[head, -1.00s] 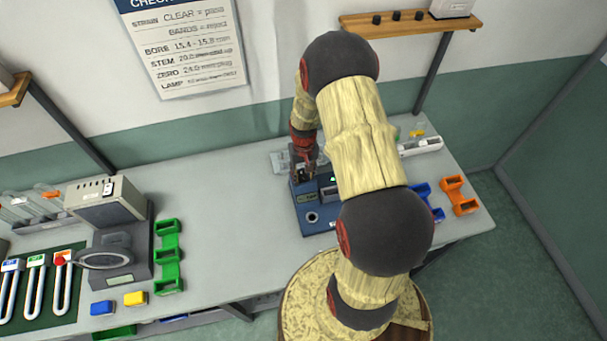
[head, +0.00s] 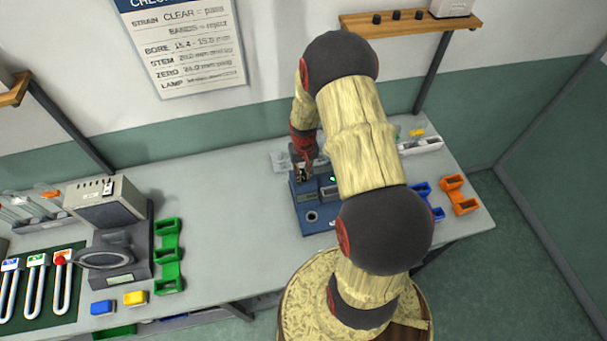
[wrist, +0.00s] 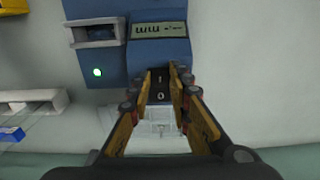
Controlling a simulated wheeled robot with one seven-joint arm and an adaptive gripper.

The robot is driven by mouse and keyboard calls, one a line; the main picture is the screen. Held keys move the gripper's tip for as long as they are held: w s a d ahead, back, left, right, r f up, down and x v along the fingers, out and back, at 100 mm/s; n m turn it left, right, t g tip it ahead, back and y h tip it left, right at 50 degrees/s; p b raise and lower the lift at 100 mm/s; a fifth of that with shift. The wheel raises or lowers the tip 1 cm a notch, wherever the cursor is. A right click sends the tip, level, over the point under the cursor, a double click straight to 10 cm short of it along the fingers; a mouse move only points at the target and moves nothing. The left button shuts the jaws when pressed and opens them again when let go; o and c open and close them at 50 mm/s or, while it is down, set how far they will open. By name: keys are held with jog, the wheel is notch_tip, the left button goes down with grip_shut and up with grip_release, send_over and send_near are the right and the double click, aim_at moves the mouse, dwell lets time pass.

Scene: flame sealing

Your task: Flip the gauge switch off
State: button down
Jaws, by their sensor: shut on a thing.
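The blue gauge (head: 318,215) stands on the bench under my arm, partly hidden by it. In the wrist view, the gauge (wrist: 160,55) fills the top, with a display (wrist: 158,30) reading dashes and "mm" upside down. A green lamp (wrist: 97,72) on it is lit. The black gauge switch (wrist: 160,88), marked I and O, sits between my fingers. My gripper (wrist: 165,76) is shut on the switch, with a finger at each side. In the head view my gripper (head: 303,172) is at the gauge's back left. Which way the switch is tipped is hard to tell.
Blue (head: 424,190) and orange (head: 458,195) holders stand right of the gauge. A white tray (head: 422,146) is behind them. Green holders (head: 168,255) and a grey machine (head: 110,215) stand at left. The bench middle is clear.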

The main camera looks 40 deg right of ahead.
jog(key=shift+w+d+r+g+y, duration=0.1)
jog(key=shift+w+g+y, duration=0.2)
jog(key=shift+g, duration=0.35)
jog(key=shift+w+d+g+y, duration=0.1)
jog(key=shift+g+y, duration=0.3)
jog(key=shift+g, duration=0.25)
jog(key=c, duration=1.6)
grip_release()
jog(key=shift+c, duration=0.2)
jog(key=v, duration=1.2)
jog(key=shift+a, duration=0.1)
